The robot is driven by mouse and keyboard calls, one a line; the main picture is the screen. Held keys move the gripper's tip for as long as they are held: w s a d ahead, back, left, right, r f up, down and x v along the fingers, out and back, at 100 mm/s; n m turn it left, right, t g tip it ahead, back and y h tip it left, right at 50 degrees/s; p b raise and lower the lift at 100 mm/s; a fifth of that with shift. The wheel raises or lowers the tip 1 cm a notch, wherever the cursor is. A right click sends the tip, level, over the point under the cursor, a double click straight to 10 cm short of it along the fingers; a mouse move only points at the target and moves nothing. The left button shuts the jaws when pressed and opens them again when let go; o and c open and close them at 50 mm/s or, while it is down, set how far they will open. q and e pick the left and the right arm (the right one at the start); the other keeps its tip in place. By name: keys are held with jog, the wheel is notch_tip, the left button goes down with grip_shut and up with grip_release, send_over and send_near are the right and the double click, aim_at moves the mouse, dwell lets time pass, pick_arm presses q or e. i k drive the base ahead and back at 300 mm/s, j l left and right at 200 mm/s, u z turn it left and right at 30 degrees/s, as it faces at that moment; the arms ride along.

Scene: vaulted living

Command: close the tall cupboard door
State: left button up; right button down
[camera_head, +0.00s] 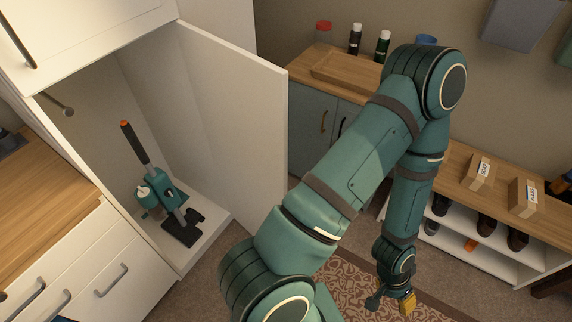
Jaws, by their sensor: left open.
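The tall cupboard (212,247) is white and stands at the left. Its white door (235,110) is swung wide open on the cupboard's right side, its free edge toward the middle of the view. My left arm passes in front of the lower free edge and reaches beyond it. My left gripper (391,302) hangs low over the patterned rug, right of the door and apart from it. It is open and looks empty. My right gripper is not in view.
A teal upright cleaner (168,192) and a bottle (149,203) stand inside the cupboard. A cabinet with a wooden tray (345,76) is behind the door. A shoe bench (485,249) with boxes stands right. Drawers (105,270) are at lower left.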

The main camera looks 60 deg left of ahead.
aim_at(241, 98)
jog(key=i+l+u, duration=0.5)
jog(key=i+u, duration=0.2)
jog(key=u, duration=0.2)
jog(key=i+u, duration=0.15)
jog(key=u, duration=0.2)
jog(key=i+l+u, duration=0.15)
jog(key=u, duration=0.25)
jog(key=i+l+u, duration=0.15)
jog(key=u, duration=0.25)
jog(key=i+u, duration=0.15)
jog(key=u, duration=0.3)
jog(key=i+l+u, duration=0.15)
jog(key=u, duration=0.35)
jog(key=i+l+u, duration=0.15)
jog(key=u, duration=0.3)
jog(key=i+l+u, duration=0.1)
jog(key=l+u, duration=0.4)
jog(key=u, duration=0.15)
jog(key=k, duration=0.4)
jog(key=i+l, duration=0.1)
jog(key=l, duration=0.25)
jog(key=i+l, duration=0.15)
jog(key=l, duration=0.2)
jog(key=u, duration=0.05)
